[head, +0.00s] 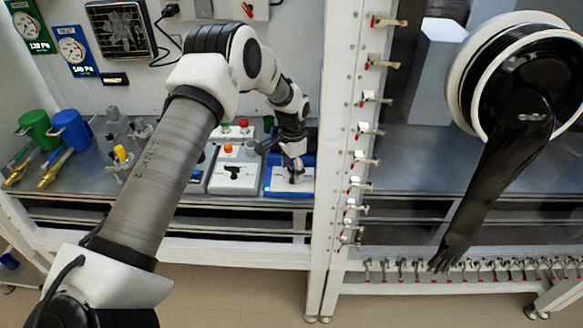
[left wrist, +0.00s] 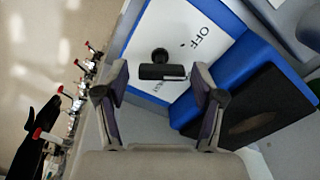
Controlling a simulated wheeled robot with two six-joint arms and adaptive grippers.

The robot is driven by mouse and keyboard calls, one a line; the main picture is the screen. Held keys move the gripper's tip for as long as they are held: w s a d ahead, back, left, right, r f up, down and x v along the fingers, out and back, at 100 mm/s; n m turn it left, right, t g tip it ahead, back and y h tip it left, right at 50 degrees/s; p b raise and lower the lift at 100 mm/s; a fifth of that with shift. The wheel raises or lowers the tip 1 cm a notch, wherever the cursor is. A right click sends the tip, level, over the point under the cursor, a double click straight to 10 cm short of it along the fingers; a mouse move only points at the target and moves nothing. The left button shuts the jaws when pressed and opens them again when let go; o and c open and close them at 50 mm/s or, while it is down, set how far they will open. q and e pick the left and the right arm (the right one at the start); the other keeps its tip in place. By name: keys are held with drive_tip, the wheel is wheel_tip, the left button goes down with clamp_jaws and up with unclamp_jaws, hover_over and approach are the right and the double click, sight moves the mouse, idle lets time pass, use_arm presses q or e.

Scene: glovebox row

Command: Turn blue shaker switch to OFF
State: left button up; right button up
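The blue shaker (head: 290,189) sits on the shelf, left of the white post, in the head view. In the left wrist view it shows as a blue body (left wrist: 225,78) with a white panel (left wrist: 185,28). A black switch (left wrist: 162,71) with a pale line on its bar stands on the panel. The word OFF (left wrist: 201,37) is printed to its upper right; other lettering is partly hidden. My left gripper (left wrist: 160,70) is open, its fingers on either side of the switch with gaps. In the head view this gripper (head: 294,166) is over the shaker's front. My right gripper is out of view.
A white device with an orange knob (head: 229,149) stands left of the shaker. Green and red buttons (head: 243,124) are behind. The white post with clamps (head: 345,130) is close on the right, beside the glovebox window with a black glove (head: 500,165).

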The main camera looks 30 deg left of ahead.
sight(293, 171)
use_arm(q)
drive_tip(key=shift+w, duration=0.2)
drive_tip(key=shift+r, duration=0.25)
wheel_tip(293, 171, up, 12)
drive_tip(key=shift+f, duration=0.25)
